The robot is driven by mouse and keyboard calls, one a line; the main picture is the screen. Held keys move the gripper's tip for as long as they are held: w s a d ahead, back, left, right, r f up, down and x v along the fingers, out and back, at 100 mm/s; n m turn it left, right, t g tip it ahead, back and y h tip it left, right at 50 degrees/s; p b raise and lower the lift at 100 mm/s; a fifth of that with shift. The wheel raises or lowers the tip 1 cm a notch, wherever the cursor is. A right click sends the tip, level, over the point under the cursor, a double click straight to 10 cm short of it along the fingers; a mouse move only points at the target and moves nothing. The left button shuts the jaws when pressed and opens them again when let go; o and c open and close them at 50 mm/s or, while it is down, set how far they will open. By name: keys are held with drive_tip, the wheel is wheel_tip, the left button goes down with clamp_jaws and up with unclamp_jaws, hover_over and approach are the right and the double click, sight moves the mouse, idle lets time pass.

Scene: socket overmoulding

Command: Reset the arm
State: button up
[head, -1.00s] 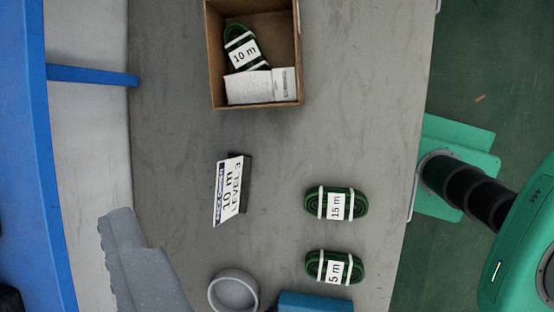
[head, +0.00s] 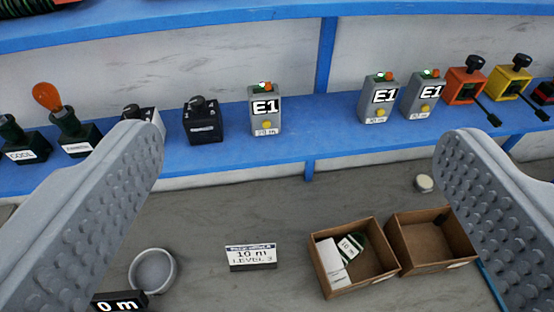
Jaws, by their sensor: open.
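My gripper (head: 305,225) is open and empty. Its two grey studded fingers stand wide apart at the left and right of the head view. Nothing lies between the fingertips close up. Beyond them are the grey bench top (head: 205,215) and a blue shelf (head: 240,155). The rest of my arm is not in view.
Two cardboard boxes stand on the bench; the left box (head: 372,288) holds a white box and a "10 m" bundle. A "10 m LEVEL 3" sign (head: 252,256) and a grey ring-shaped dish (head: 153,270) stand left of them. Grey E1 boxes (head: 265,108) line the shelf.

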wheel_tip(320, 180, down, 7)
drive_tip(key=b, duration=0.7)
idle(0.5)
